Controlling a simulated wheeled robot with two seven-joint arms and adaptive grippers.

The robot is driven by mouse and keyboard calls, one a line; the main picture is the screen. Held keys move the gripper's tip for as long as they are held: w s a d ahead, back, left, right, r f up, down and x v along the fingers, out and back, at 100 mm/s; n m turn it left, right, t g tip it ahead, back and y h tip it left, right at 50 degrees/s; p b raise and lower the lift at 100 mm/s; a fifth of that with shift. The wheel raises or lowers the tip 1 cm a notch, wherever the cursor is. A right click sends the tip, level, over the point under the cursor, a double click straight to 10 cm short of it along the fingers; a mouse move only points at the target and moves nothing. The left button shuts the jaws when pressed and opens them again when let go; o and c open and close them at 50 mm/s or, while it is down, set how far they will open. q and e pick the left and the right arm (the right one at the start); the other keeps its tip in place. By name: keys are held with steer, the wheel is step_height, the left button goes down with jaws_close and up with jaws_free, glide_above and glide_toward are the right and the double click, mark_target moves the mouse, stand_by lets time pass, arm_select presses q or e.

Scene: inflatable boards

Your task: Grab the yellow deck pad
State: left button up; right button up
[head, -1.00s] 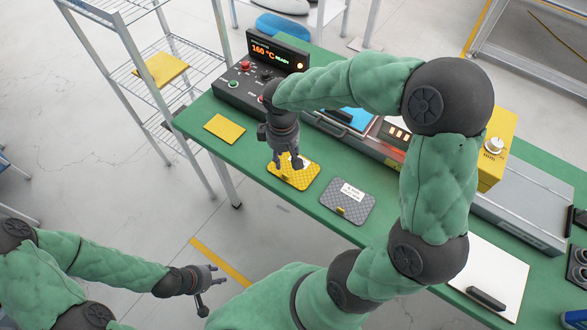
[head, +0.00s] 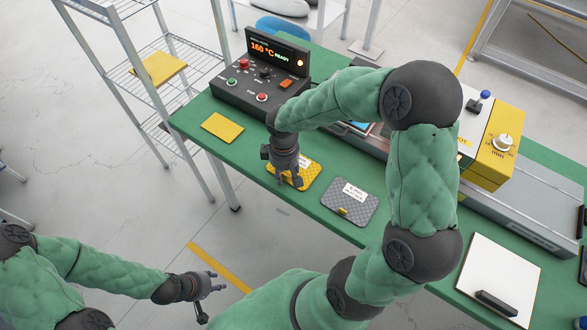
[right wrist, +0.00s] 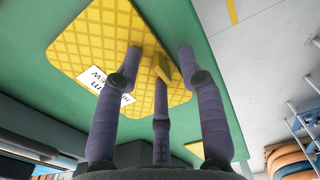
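The yellow deck pad (head: 308,173) lies flat on the green table, near its front edge, with a diamond-textured top. In the right wrist view, the pad (right wrist: 92,38) shows a white label (right wrist: 106,88) and a small yellow tab (right wrist: 161,68) at its edge. My right gripper (head: 290,183) is over the pad and hides part of it in the head view. In the right wrist view, my right gripper (right wrist: 160,58) has its fingers spread around the tab, open; contact is unclear. My left gripper (head: 214,291) is open and empty, left of the table.
A grey textured pad (head: 362,208) with a label lies right of the yellow one. A plain yellow sheet (head: 222,128) lies to the left. A control box (head: 255,88) reading 160 °C stands behind. A wire shelf (head: 185,50) stands at left.

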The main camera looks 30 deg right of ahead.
jaws_close()
steer(key=shift+r, duration=0.15)
